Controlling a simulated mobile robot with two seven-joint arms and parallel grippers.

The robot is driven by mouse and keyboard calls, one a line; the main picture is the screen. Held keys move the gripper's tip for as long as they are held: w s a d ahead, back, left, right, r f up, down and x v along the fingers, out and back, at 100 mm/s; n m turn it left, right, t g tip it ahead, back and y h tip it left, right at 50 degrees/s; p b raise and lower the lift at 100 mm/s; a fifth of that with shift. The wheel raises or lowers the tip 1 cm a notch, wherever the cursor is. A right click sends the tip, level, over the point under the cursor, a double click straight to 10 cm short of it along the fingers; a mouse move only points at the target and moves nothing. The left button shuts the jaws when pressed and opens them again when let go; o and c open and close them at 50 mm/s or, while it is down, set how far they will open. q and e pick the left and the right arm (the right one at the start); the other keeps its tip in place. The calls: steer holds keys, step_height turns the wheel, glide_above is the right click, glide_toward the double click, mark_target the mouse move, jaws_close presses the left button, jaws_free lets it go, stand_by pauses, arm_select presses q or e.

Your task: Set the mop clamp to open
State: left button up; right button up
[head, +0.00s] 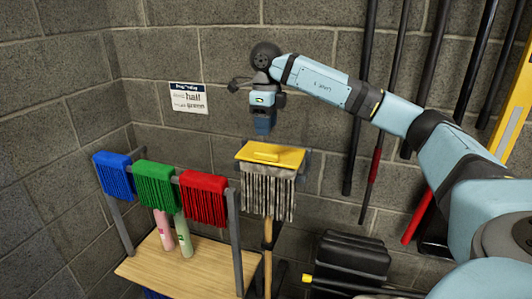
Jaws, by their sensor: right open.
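The mop stands upright near the middle of the head view. Its yellow clamp (284,155) sits on top, with a raised yellow bar (266,157) on its upper face. Grey-white mop strands (268,192) hang below the clamp, and a wooden handle (267,260) runs down beneath them. My right gripper (262,128) points down just above the clamp's back edge and looks apart from it. It is open and holds nothing; its fingertips are small and hard to make out. My left gripper is out of view.
Blue (114,174), green (155,184) and red (204,197) mop heads hang on a rail left of the mop. Two bottles stand on the wooden table (200,270) below. A sign (188,97) is on the block wall. Dark poles lean at right. A black bin-like object (350,258) stands lower right.

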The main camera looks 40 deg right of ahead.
mark_target(266, 153)
step_height(266, 153, down, 8)
steer(key=shift+f, duration=0.25)
jaws_close()
